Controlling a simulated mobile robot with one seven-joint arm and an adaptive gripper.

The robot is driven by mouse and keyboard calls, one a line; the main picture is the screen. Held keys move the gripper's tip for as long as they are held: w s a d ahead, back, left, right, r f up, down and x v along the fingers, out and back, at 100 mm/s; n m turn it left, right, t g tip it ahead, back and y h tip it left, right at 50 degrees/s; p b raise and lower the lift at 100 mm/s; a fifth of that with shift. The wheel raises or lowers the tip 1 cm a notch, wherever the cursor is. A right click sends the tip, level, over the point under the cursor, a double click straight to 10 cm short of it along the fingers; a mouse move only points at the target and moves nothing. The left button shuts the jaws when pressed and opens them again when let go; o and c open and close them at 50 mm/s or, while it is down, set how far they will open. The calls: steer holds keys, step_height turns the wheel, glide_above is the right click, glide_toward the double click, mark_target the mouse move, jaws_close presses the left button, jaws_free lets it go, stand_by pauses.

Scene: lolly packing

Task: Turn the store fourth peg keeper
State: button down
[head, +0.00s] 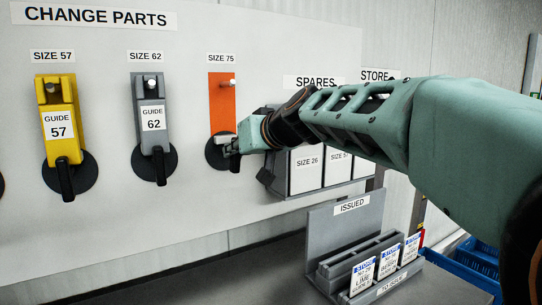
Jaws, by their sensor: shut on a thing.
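An orange backing strip (221,105) hangs under the SIZE 75 label, with a pale peg (230,83) near its top and no guide on it. The black round base (213,153) of its keeper shows at its foot. My gripper (230,147) comes in from the right and is shut at this base, on the keeper handle as far as I can tell. The gripper hides most of the handle, so its angle is unclear. To the left, the black keepers of SIZE 62 (159,167) and SIZE 57 (67,181) point down below their guides.
A yellow guide 57 (58,118) and a grey guide 62 (152,115) hang on the board. Behind my arm is a SPARES bin (306,169). A grey ISSUED rack (335,232) with several labelled packs stands lower right, near a blue crate (468,262).

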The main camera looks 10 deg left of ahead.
steer(key=b, duration=0.1)
steer(key=m+b, duration=0.1)
steer(key=m+y+b, duration=0.1)
steer(key=shift+w+d+f+g+b, duration=0.2)
steer(key=shift+f+g+b, duration=0.1)
steer(key=shift+b, duration=0.1)
steer(key=m+y+b, duration=0.1)
steer(key=b, duration=0.1)
steer(key=m+y+b, duration=0.1)
steer(key=m, duration=0.1)
steer(key=shift+w+d+m+g+b, duration=0.1)
steer(key=shift+d+m+g+b, duration=0.1)
steer(key=shift+m+g+b, duration=0.15)
steer(key=m+y+b, duration=0.1)
steer(key=m+b, duration=0.1)
steer(key=m+y+b, duration=0.1)
steer(key=m+b, duration=0.1)
steer(key=m+y+b, duration=0.1)
steer(key=m+b, duration=0.1)
steer(key=m, duration=0.1)
steer(key=shift+f+y+b, duration=0.25)
steer(key=shift+y+b, duration=0.05)
steer(key=c, duration=1.9)
jaws_free()
steer(key=shift+d, duration=0.1)
